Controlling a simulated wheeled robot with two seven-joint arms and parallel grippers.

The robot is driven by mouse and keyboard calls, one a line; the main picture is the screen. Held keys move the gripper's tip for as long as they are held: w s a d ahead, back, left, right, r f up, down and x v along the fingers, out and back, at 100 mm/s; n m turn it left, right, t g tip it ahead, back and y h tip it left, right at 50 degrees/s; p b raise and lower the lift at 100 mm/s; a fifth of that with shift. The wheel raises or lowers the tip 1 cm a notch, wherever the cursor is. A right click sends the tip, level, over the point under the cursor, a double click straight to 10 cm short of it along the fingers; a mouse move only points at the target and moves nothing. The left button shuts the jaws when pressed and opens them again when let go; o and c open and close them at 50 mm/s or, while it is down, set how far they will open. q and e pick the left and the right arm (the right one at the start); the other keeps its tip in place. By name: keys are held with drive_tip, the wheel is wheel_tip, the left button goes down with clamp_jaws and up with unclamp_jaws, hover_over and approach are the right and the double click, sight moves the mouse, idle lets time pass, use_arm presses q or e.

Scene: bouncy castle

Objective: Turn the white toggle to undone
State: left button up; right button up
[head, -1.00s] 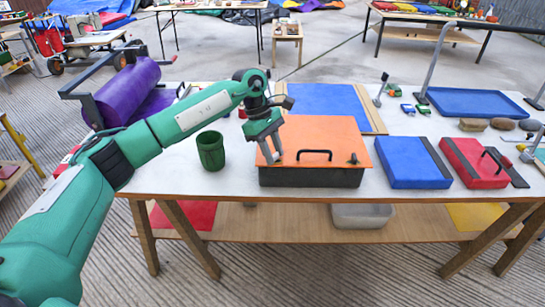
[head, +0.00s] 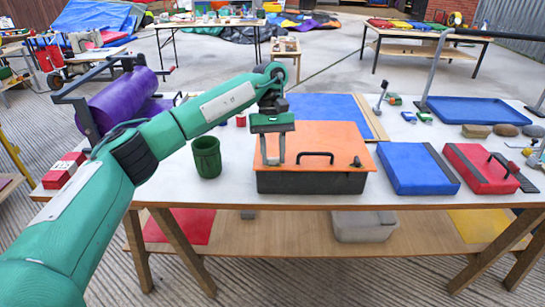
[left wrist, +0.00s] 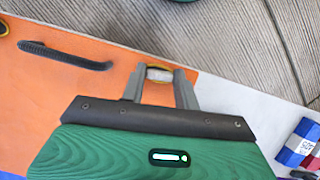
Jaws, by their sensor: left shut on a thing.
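A dark box (head: 310,182) with an orange lid (head: 325,138) stands at the front of the white table. My left gripper (head: 273,160) points down at the lid's front left corner, left of the black handle (head: 315,155). In the left wrist view its two grey fingers (left wrist: 160,88) stand either side of the white toggle (left wrist: 159,74), which has a yellowish rim, and are shut on it. A second, dark toggle (head: 357,162) sits at the lid's front right corner. My right gripper is not in view.
A green cup (head: 207,157) stands just left of the box. A blue case (head: 417,170) and a red case (head: 485,168) lie to its right. A blue panel (head: 325,107) lies behind.

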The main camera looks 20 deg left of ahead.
use_arm(q)
drive_tip(key=shift+r+m+y, duration=0.1)
drive_tip(key=shift+m+y, duration=0.2)
drive_tip(key=shift+m, duration=0.5)
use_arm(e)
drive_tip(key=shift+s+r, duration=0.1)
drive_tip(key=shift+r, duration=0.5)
use_arm(q)
drive_tip(key=o, duration=1)
drive_tip(key=shift+w+r, duration=0.2)
drive_tip(key=shift+r, duration=0.2)
drive_tip(key=shift+p+v, duration=1.75)
drive_tip(key=shift+v, duration=4.65)
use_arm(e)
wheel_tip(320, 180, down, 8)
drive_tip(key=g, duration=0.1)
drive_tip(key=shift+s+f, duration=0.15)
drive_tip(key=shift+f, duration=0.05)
